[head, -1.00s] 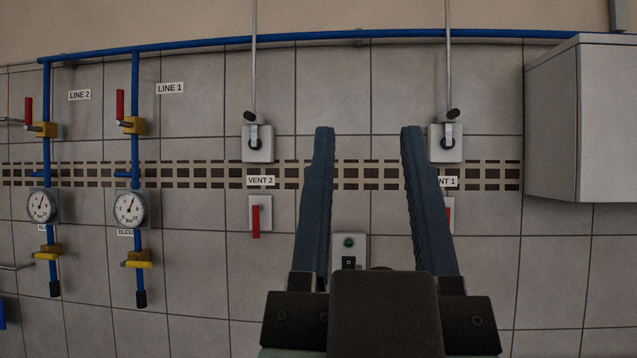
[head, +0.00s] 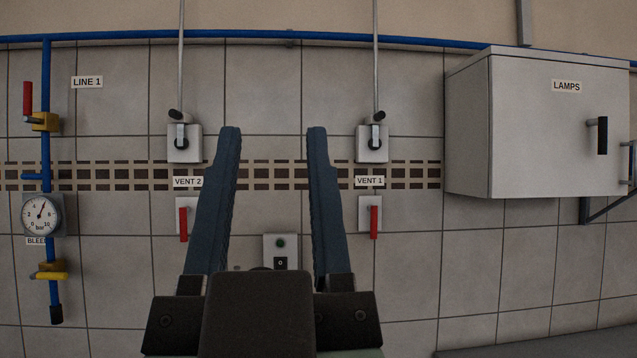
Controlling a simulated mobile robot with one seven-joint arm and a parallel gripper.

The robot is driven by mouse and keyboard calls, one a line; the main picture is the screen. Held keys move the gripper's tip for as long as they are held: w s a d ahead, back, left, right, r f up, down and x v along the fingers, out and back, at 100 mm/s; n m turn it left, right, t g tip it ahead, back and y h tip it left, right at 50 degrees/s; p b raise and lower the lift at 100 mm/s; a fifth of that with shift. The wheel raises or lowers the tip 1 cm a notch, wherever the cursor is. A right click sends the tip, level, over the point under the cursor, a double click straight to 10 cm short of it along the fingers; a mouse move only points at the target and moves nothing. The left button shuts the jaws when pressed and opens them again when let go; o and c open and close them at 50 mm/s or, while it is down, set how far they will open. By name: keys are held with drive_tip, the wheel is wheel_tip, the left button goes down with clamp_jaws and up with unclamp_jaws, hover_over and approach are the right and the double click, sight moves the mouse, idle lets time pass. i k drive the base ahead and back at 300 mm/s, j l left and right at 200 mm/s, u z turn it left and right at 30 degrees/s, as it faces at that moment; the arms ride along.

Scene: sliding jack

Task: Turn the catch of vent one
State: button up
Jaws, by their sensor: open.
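The vent 1 label (head: 369,181) is on the tiled wall, right of my gripper. Above it is a white plate (head: 372,156) with a grey fitting and a black-ended lever (head: 379,116), joined to a vertical rod. Below the label, a red catch handle (head: 374,221) hangs straight down on a white plate. A matching red handle (head: 183,223) hangs under the vent 2 label (head: 188,182), left of my gripper. My gripper (head: 273,132) is open and empty, fingers up, in front of the wall between the two vents. It touches neither handle in this view.
A grey cabinet marked LAMPS (head: 540,130) juts from the wall at right. Blue pipe (head: 47,150), gauge (head: 42,214) and yellow valve (head: 51,275) are at left. A ledge (head: 540,342) is at lower right.

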sight(373, 210)
drive_tip(key=i+l, duration=0.45)
drive_tip(key=i, duration=0.15)
drive_tip(key=i+l, duration=0.5)
drive_tip(key=i, duration=0.15)
drive_tip(key=i+l, duration=0.45)
drive_tip(key=i, duration=0.15)
